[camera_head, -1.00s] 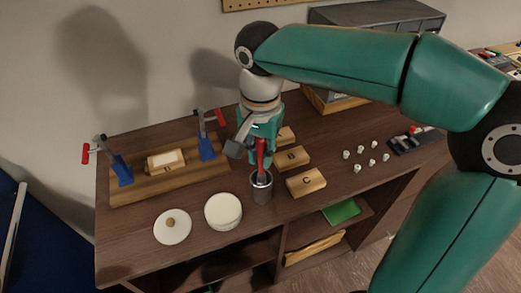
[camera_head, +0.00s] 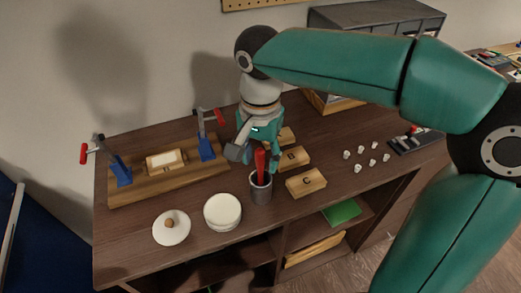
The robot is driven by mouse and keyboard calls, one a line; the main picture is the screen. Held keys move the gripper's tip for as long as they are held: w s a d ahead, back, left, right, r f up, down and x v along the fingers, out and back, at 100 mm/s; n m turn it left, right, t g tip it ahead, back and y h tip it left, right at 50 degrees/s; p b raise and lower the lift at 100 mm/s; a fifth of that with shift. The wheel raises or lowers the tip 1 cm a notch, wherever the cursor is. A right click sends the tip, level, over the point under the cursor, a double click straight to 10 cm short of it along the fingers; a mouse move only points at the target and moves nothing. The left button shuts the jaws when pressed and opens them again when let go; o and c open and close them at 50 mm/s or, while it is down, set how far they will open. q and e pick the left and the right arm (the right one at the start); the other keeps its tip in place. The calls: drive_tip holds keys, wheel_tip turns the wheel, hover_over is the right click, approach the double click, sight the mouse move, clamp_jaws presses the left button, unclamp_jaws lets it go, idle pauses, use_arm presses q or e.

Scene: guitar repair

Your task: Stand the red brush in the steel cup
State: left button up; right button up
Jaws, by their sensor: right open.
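The steel cup (camera_head: 261,190) stands upright near the front edge of the workbench. The red brush (camera_head: 260,164) stands in the cup, its lower end hidden inside and its red part showing above the rim. My right gripper (camera_head: 250,155) is just behind and above the cup, pointing down. It is open, with one finger to the left of the brush and the other partly hidden behind it. My left gripper is not in view.
Wooden blocks, one marked C (camera_head: 306,182), lie right of the cup. A white round container (camera_head: 222,211) and a white lid (camera_head: 172,228) are at left. A wooden board with clamps (camera_head: 190,178) lies behind them. Several small white knobs (camera_head: 359,169) sit at right.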

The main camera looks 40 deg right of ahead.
wheel_tip(320, 180, up, 12)
idle(0.6)
drive_tip(key=shift+f, duration=0.1)
idle(0.5)
